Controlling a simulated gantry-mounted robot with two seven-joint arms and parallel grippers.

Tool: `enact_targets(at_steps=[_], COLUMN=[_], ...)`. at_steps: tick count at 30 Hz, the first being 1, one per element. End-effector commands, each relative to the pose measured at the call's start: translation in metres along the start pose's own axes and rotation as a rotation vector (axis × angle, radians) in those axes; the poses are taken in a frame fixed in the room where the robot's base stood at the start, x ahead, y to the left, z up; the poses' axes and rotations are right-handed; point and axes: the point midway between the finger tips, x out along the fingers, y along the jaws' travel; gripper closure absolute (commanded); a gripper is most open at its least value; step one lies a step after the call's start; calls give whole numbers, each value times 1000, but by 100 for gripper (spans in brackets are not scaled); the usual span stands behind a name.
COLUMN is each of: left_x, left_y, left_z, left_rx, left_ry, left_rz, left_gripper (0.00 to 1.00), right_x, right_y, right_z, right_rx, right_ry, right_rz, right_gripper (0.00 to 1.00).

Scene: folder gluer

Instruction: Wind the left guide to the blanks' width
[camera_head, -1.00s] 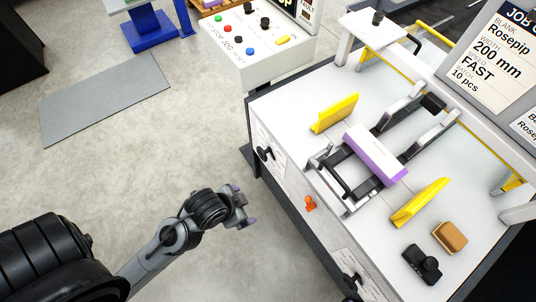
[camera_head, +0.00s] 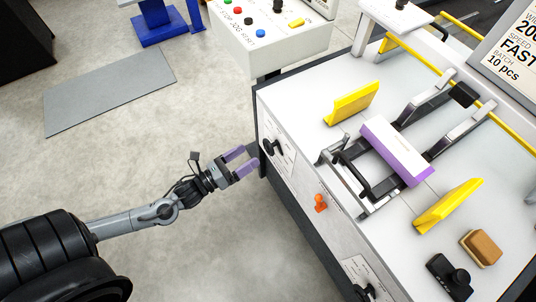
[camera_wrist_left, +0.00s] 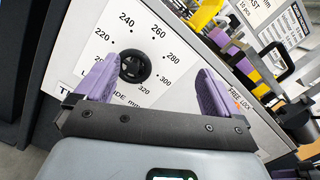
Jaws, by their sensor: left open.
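The left handwheel (camera_head: 273,147) is a black knob on the machine's front panel. In the left wrist view the handwheel (camera_wrist_left: 133,66) sits amid a printed dial with numbers from 220 to 320. My left gripper (camera_head: 243,160) is open in front of it, its purple-padded fingers pointing at the panel. In the wrist view the wheel shows between the fingers, nearer the left one; I cannot tell whether they touch it. The yellow left guide (camera_head: 350,103) stands on the table, apart from the white and purple stack of blanks (camera_head: 397,150). My right gripper is out of view.
An orange lever (camera_head: 320,202) is on the panel right of the handwheel. A second black handwheel (camera_head: 363,292) is lower right. The other yellow guide (camera_head: 447,206), a brown block (camera_head: 481,248) and a black device (camera_head: 449,277) are on the table. Open floor lies left.

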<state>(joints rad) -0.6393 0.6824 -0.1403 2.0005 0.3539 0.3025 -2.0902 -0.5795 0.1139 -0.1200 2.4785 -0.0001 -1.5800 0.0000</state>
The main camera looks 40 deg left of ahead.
Motion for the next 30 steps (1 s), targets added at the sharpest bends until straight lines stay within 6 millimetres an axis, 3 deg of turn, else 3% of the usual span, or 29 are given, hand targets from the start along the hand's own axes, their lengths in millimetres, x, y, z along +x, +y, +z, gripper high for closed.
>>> enact_targets(at_steps=[1,3,11,30], left_x=[-5,-9,-6,80], left_y=[20,35,44,41], left_z=[-17,-26,-36,-46], left_rx=[44,84,121,118], left_ry=[31,69,108,107], left_rz=[-11,-16,-39,-37], left_gripper=[4,4,4,4], right_x=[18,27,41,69], right_y=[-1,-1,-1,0], right_z=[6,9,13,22], right_rx=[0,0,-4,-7], right_ry=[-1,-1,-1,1], right_rz=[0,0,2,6], right_gripper=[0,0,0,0])
